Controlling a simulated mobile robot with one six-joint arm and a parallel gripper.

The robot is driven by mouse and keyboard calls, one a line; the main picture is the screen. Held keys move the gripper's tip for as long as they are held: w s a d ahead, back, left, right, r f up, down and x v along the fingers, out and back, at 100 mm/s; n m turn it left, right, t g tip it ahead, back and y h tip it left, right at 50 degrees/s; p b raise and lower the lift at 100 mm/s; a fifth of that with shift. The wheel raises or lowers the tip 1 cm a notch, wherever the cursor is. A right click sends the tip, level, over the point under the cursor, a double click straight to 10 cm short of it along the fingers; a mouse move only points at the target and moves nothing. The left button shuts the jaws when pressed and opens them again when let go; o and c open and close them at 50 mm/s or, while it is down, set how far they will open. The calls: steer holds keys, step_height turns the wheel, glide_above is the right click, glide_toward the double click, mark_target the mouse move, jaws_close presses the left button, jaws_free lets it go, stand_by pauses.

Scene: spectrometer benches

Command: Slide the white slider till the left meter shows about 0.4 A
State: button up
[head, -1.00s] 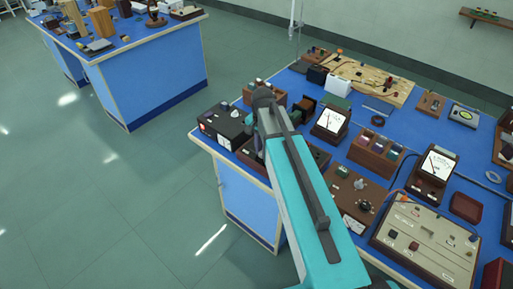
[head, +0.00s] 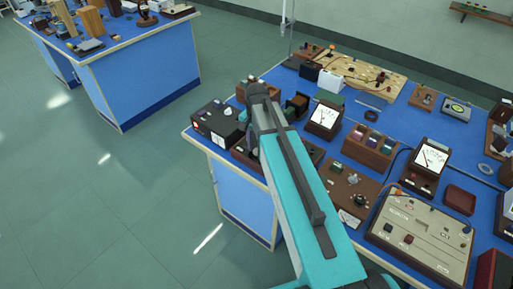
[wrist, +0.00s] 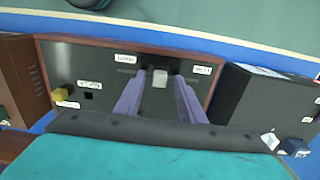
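The white slider (wrist: 160,78) sits on a dark, wood-framed panel (wrist: 75,62) with small white labels. In the wrist view my gripper (wrist: 160,75) has its two purple fingers on either side of the slider, with a visible gap at each side. It looks open, and I cannot tell whether the tips reach down to the panel. In the head view my arm hides the slider and most of the panel. The left meter (head: 323,117) stands on the bench right of my arm's end. Its white face shows, but its reading is too small to tell.
A dark box (head: 217,125) stands left of my arm's end and also shows in the wrist view (wrist: 262,105). A brown box (wrist: 20,80) flanks the panel's other side. A second meter (head: 430,158) and a beige control box (head: 420,235) stand further right. Open floor lies left.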

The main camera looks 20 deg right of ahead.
mark_target(257, 149)
step_height(257, 149, up, 13)
steer(key=b, duration=0.3)
steer(key=shift+r, duration=0.2)
stand_by(0.6)
steer(key=shift+f, duration=0.1)
stand_by(0.5)
